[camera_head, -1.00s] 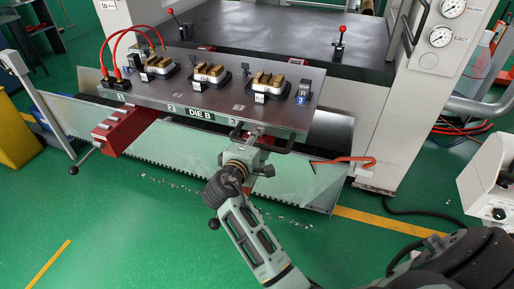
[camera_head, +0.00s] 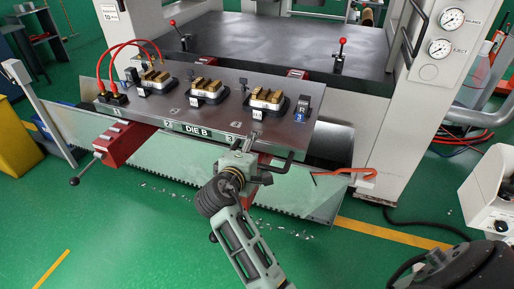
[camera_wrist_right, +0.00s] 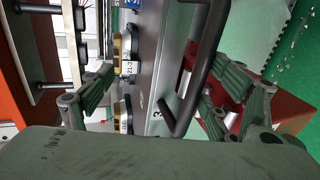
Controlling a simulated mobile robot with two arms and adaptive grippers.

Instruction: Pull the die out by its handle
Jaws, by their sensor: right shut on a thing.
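The die (camera_head: 222,110) is a grey plate marked DIE B, with several brass-topped blocks on it. It sits well out in front of the press bed (camera_head: 250,42). A dark bar handle (camera_head: 278,160) is on its front edge, near the number 3. My right gripper (camera_head: 243,158) is shut on the handle. In the right wrist view the dark handle (camera_wrist_right: 200,65) runs between the two green fingers, with the plate beside it. The exact finger contact is partly hidden. My left gripper is in neither view.
Red support arms (camera_head: 122,140) carry the plate; the left one has a black-knobbed lever. A pale guard tray (camera_head: 175,155) lies below. An orange-red hook (camera_head: 345,173) sticks out at right. Red hoses (camera_head: 125,45) rise at the plate's left.

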